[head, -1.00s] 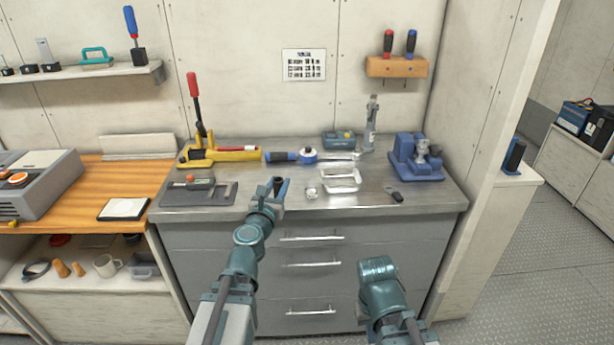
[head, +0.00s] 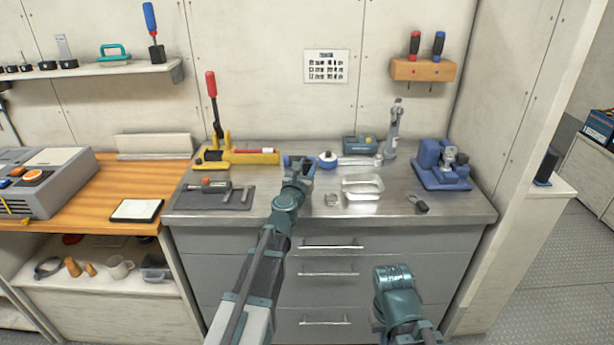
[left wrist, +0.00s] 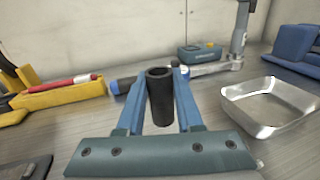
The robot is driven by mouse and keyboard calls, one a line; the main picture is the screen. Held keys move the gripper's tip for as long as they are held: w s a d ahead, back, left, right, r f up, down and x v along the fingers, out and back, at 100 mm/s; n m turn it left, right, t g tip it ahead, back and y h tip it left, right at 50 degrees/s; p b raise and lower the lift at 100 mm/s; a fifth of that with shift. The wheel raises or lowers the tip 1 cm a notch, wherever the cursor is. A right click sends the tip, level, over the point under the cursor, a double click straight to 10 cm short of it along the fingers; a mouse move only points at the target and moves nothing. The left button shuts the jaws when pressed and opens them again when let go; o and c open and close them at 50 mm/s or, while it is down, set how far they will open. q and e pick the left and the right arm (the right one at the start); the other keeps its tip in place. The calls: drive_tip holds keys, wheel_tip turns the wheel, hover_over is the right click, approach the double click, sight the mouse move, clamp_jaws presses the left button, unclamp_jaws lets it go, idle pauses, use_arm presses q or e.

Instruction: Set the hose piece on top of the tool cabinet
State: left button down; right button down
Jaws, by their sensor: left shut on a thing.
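The hose piece (left wrist: 160,95), a short black tube with an open upper end, stands upright between the blue fingers of my left gripper (left wrist: 160,100) in the left wrist view. The gripper is shut on it. In the head view my left gripper (head: 299,166) is over the middle of the steel top of the tool cabinet (head: 283,208), a grey unit with drawers. The hose piece is hard to make out there. I cannot tell whether its lower end touches the top. My right arm shows at the lower right, but its gripper is not visible.
A metal tray (head: 362,188) lies right of my left gripper. A blue vise (head: 440,165) stands at the right end, with a dark small item (head: 418,203) in front. A yellow tool (head: 250,156) and a grey plate with a clamp (head: 213,194) are at left.

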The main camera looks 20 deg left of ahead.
use_arm(q)
drive_tip(key=shift+f+b, duration=1.25)
drive_tip(key=shift+f, duration=0.3)
drive_tip(key=shift+f, duration=0.1)
drive_tip(key=shift+f, duration=0.15)
drive_tip(key=c, duration=0.6)
unclamp_jaws()
drive_tip(key=shift+o, duration=0.2)
drive_tip(key=shift+r, duration=0.25)
drive_tip(key=s, duration=1.2)
